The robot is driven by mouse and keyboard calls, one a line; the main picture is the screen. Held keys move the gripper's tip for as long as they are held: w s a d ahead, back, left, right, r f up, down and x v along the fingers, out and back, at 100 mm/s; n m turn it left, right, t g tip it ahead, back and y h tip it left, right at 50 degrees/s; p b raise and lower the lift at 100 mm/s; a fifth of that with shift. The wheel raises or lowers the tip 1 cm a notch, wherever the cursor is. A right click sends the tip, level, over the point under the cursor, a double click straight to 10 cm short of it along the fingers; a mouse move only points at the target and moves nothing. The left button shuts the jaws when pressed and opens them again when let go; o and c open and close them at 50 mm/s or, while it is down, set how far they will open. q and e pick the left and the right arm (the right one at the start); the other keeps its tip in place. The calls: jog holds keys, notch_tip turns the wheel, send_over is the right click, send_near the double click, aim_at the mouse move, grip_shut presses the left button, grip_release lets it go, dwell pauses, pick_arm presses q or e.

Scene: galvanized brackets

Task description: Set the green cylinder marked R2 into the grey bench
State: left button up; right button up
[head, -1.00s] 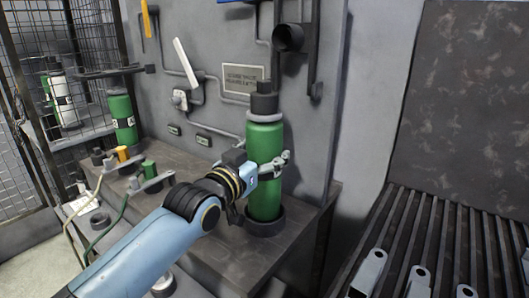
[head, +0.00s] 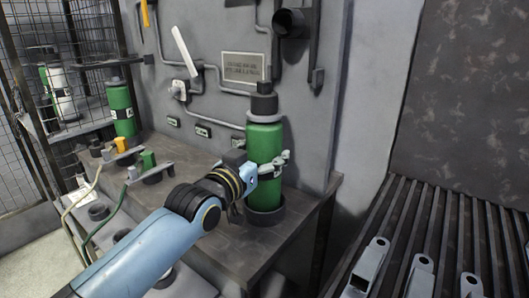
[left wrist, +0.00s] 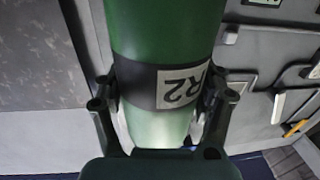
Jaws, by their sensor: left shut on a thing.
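My left gripper (head: 272,168) is shut around the middle of a green cylinder (head: 264,143) with a grey collar and black cap. In the left wrist view the cylinder (left wrist: 165,35) fills the space between both fingers, and its dark band carries the label R2 (left wrist: 182,84), upside down. The cylinder stands upright at the right end of the grey bench (head: 225,240). Its lower end is inside a dark round socket (head: 265,217), whose rim hides the base, so I cannot tell whether it touches the bottom. My right gripper is out of view.
Another green cylinder (head: 121,108) and a white one (head: 61,95) stand at the back left by the wire cage. Valves with yellow and green handles (head: 148,160) and hoses occupy the bench's left. A slatted rack with metal brackets (head: 418,275) lies right. Pipes line the back panel.

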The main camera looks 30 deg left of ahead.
pick_arm(q)
jog(key=shift+r, duration=0.1)
jog(key=o, duration=1.6)
jog(key=shift+o, duration=1)
jog(key=shift+s+f, duration=0.1)
jog(key=shift+f, duration=0.25)
jog(key=s, duration=1.2)
jog(key=shift+r, duration=0.25)
jog(key=shift+a, duration=0.15)
